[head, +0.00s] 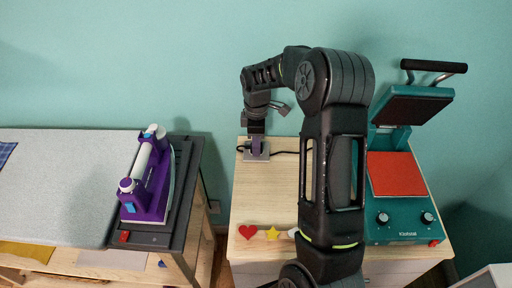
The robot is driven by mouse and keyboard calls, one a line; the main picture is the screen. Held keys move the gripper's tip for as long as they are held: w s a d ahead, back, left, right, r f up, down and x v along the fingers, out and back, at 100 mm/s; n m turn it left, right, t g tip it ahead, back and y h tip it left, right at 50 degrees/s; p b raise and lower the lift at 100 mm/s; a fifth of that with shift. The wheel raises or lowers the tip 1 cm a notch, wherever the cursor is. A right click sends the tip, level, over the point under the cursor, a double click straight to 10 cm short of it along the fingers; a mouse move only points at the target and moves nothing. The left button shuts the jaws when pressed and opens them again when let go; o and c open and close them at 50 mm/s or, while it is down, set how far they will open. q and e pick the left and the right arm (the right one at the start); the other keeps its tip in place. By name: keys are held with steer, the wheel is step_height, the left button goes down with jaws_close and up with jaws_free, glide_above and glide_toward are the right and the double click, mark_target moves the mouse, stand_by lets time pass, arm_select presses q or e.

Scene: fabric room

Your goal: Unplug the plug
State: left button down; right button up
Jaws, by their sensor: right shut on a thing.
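The plug (256,148) is a small dark purple piece at the back left of the wooden cabinet top. It sits at a grey metal socket plate (262,158), and I cannot tell whether it is still seated in it. My right gripper (256,137) points down from above and is shut on the plug. The fingers hide much of the plug. A black cable (288,153) shows on both sides of it. My left gripper is out of view.
A teal heat press (400,215) with a red plate stands at the cabinet's right. A red heart (248,232) and a yellow star (272,233) lie near the front.

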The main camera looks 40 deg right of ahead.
jaws_close()
steer(key=shift+r, duration=0.15)
stand_by(0.4)
steer(key=shift+w+r+p, duration=0.1)
steer(key=shift+r+p, duration=1.3)
steer(key=shift+r, duration=0.5)
steer(key=shift+w+d+r+p, duration=0.1)
steer(key=shift+w+r+p, duration=0.1)
steer(key=shift+r+p, duration=0.6)
steer(key=shift+r, duration=0.35)
steer(key=shift+s+d, duration=0.1)
